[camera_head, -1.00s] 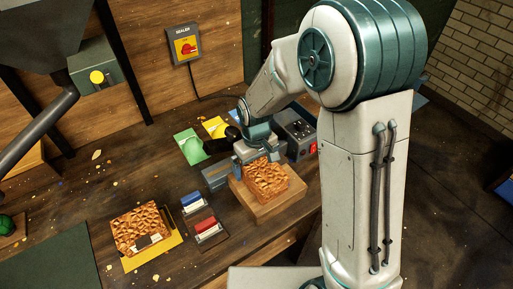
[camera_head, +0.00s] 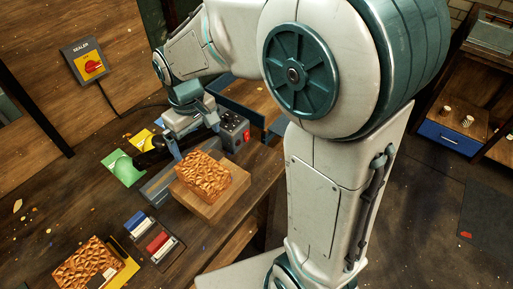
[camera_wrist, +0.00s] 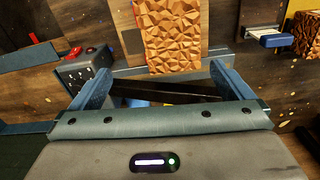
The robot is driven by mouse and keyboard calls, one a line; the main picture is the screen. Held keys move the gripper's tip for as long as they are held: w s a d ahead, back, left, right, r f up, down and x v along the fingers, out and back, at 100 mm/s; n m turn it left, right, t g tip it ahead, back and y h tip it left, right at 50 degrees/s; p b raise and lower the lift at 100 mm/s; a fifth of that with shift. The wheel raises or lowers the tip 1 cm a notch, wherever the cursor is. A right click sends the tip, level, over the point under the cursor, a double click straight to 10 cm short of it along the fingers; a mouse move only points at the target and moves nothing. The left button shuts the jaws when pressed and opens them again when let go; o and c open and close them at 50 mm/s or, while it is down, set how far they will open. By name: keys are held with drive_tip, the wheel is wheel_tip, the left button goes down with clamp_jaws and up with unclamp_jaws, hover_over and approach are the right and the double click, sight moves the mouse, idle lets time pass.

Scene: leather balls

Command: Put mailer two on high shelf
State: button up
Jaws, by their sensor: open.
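A crinkled orange-brown mailer (camera_head: 205,174) lies on a wooden block (camera_head: 213,204) on the bench. Another crinkled mailer (camera_head: 84,267) with a pale label lies at lower left, with yellow showing at its edge. I cannot tell which is mailer two. My gripper (camera_head: 193,143) is at the far edge of the mailer on the block, open and empty. In the wrist view my open fingers (camera_wrist: 147,74) show with that mailer (camera_wrist: 172,38) beyond them. I cannot identify the high shelf for certain.
A wooden shelf unit (camera_head: 478,92) with a blue drawer (camera_head: 450,138) stands at the right across open floor. A control box (camera_head: 234,128) stands close behind my gripper. Blue and red stamps (camera_head: 152,238) sit left of the block. A sealer switch (camera_head: 88,62) is on the wall.

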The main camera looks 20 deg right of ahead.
drive_tip(key=s+d+r+m+t, duration=0.1)
drive_tip(key=s+d+r+m, duration=0.1)
drive_tip(key=s+d, duration=0.4)
drive_tip(key=s+d+r+m+t, duration=0.2)
drive_tip(key=s+d+m, duration=0.1)
drive_tip(key=s+d, duration=0.4)
drive_tip(key=shift+s+r+m, duration=0.25)
drive_tip(key=shift+s+m, duration=0.1)
drive_tip(key=shift+m, duration=0.05)
